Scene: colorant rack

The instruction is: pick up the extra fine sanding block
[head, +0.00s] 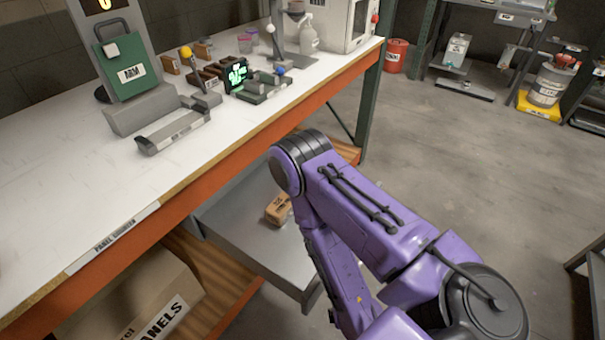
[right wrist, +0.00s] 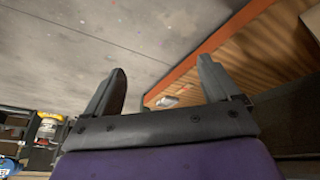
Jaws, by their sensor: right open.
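A tan block with a dark label (head: 278,208) lies on a grey platform (head: 240,222) below the bench in the head view. The label is too small to read, so I cannot tell whether it is the extra fine sanding block. Several small brown blocks (head: 171,64) stand at the back of the bench. My right gripper (right wrist: 160,86) is open in the right wrist view, with nothing between its fingers. A small pale object (right wrist: 167,101) shows beyond them, too unclear to name. In the head view my purple arm hides that gripper. My left gripper is not in view.
The white-topped bench (head: 60,195) has an orange front edge and holds a grey stand and small devices. A cardboard box (head: 140,290) sits under it. A red can (head: 396,55) and shelves stand at the back.

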